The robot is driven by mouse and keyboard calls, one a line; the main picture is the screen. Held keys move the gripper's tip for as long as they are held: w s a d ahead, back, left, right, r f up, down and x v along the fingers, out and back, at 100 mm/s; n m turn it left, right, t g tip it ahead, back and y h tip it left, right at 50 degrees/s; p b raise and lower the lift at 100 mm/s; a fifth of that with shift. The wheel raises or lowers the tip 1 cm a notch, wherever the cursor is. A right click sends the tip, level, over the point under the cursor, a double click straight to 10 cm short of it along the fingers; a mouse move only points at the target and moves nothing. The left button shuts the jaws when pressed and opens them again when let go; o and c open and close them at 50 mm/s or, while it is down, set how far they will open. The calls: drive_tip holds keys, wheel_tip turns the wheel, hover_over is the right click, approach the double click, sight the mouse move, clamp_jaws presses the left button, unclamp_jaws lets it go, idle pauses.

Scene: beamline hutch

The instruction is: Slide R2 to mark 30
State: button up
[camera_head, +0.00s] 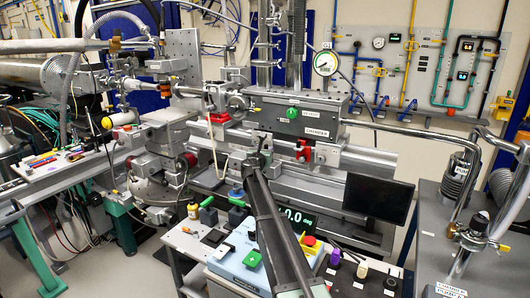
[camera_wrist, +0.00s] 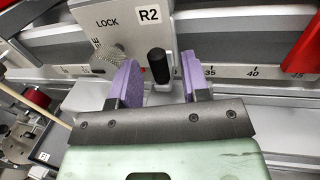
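The R2 carriage, a grey plate (camera_wrist: 118,22) labelled "R2" and "LOCK", fills the top of the wrist view. A knurled silver knob (camera_wrist: 105,58) sits under the word LOCK. A black peg (camera_wrist: 160,66) sticks out near the plate's lower right. The rail scale (camera_wrist: 232,72) shows 35 and 40 right of the plate; the plate and fingers hide its middle part, and mark 30 is not readable. My gripper (camera_wrist: 160,75) is open, its two purple pads either side of the peg with gaps. It also shows in the head view (camera_head: 259,152), at the rail.
A red block (camera_wrist: 303,48) stands on the rail right of the 40 mark; a red clamp (camera_head: 303,151) shows right of my gripper. The chamber (camera_head: 300,115) overhangs the rail. A dark monitor (camera_head: 377,198) and a control panel (camera_head: 245,262) stand in front.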

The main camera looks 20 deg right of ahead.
clamp_jaws()
drive_tip(key=s+d, duration=0.2)
drive_tip(key=s, duration=0.1)
drive_tip(key=shift+s+d, duration=0.15)
drive_tip(key=shift+d, duration=0.05)
drive_tip(key=shift+o, duration=0.2)
unclamp_jaws()
drive_tip(key=v, duration=1)
drive_tip(key=shift+s+a, duration=0.3)
